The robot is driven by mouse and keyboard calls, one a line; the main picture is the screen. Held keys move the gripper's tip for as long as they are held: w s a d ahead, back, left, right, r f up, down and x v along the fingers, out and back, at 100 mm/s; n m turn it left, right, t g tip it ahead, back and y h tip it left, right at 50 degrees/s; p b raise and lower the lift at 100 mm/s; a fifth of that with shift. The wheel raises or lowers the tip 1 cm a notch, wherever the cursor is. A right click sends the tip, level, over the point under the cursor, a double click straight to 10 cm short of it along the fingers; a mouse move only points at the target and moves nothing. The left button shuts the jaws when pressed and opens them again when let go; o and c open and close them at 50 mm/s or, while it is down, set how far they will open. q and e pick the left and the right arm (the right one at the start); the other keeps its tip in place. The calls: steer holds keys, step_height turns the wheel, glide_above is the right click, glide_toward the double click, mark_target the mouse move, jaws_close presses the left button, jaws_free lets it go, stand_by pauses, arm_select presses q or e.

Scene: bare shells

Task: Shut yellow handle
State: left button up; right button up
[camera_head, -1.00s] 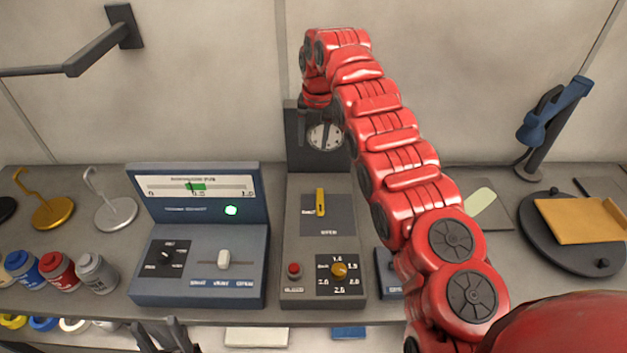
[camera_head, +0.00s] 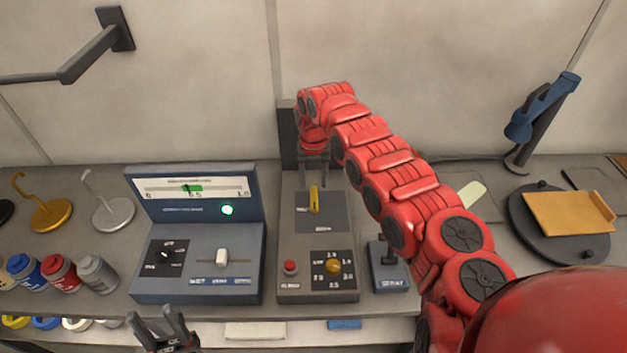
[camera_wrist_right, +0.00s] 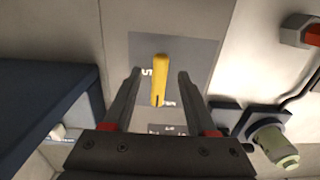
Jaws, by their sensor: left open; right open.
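The yellow handle (camera_head: 314,199) stands on a dark square plate on the grey control panel (camera_head: 288,222). In the right wrist view the yellow handle (camera_wrist_right: 158,80) lies between and a little beyond the two fingers, with no contact that I can see. My right gripper (camera_head: 314,180) points down just behind and above the handle, open and empty; it also shows open in the right wrist view (camera_wrist_right: 159,75). My left gripper (camera_head: 160,322) is open and empty, low in front of the shelf edge.
A blue console (camera_head: 200,264) with a green light and slider stands left of the panel. A small joystick box (camera_head: 388,268) stands right. On the panel are a red button (camera_head: 290,267) and an orange knob (camera_head: 333,266). A round dark stand (camera_head: 560,241) is far right.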

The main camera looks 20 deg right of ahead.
mark_target(314, 189)
steer(key=shift+f, duration=1.5)
jaws_close()
